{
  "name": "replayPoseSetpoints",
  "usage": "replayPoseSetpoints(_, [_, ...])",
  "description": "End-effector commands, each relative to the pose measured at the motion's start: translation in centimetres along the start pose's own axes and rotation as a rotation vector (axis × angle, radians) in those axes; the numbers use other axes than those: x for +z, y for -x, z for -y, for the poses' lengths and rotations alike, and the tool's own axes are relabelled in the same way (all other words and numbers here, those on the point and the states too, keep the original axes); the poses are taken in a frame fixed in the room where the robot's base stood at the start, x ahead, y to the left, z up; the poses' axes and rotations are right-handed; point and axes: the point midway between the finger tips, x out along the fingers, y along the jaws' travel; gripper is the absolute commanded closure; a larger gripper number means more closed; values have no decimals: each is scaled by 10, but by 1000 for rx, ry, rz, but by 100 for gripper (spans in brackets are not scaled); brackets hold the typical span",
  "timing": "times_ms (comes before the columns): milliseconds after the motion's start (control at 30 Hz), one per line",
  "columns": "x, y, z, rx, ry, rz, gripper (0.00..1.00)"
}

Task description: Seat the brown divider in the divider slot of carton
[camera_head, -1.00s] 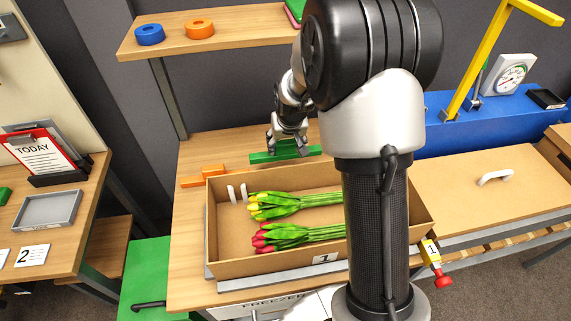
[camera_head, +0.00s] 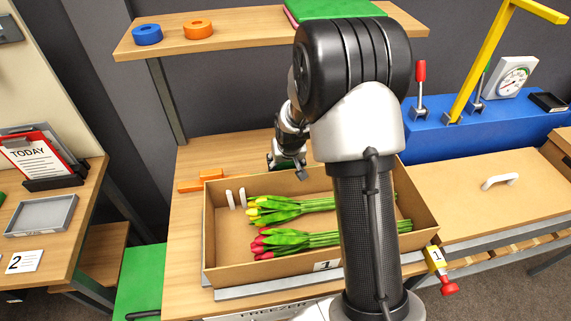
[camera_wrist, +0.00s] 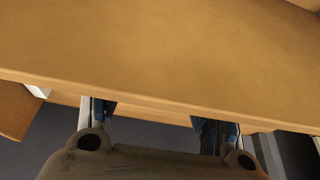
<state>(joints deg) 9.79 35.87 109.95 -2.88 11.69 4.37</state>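The open carton (camera_head: 222,262) stands on the workbench with tulip bunches lying in it. Two white upright guides (camera_head: 236,198) stand at its left end and look like the divider slot. My gripper (camera_head: 290,168) is at the carton's back wall, beyond the yellow tulips (camera_head: 268,208). In the wrist view my gripper's fingers (camera_wrist: 160,122) are wide apart, with their tips hidden behind the edge of a tan panel (camera_wrist: 165,55). I cannot tell whether that panel is the divider, a carton wall or the bench. I cannot identify the brown divider in the head view.
A shelf (camera_head: 240,32) with blue and orange rings hangs above the back. A lidded box (camera_head: 490,190) and blue bench with scale stand right. My arm covers the carton's right part.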

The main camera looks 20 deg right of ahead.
Motion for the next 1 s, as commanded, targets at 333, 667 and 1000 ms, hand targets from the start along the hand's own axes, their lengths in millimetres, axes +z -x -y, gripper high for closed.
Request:
replayPoseSetpoints(333, [0,0,0,0,0,0,22])
replayPoseSetpoints(667, [-1,3,0,0,0,0,22])
replayPoseSetpoints(1000, [-4,65,0,0,0,-4,22])
